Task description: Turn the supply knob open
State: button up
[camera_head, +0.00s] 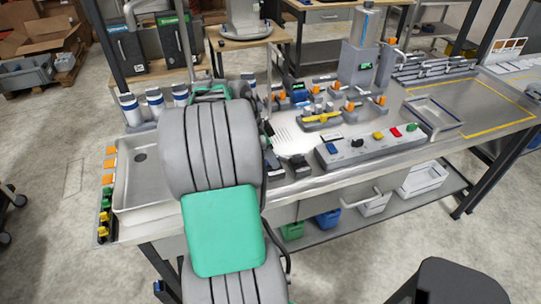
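I cannot tell which part is the supply knob. A grey control box (370,150) on the steel bench carries coloured knobs or buttons: blue (332,148), black (358,143), yellow (378,135), red (396,132) and green (411,127). Behind it stand several small grey fittings with orange tops (349,106). A taller grey dispenser (359,62) with a small green display rises behind them. My grey and green arm covers the bench's left middle. My gripper cannot be made out and seems hidden behind the arm.
A sink (135,190) is at the bench's left, with white and blue bottles (131,109) behind. A steel tray (433,113) lies right of the control box. The yellow-marked right end (485,108) is clear. Bins (424,178) sit on the lower shelf.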

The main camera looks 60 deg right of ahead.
grip_shut()
dwell(0.3)
dwell(0.3)
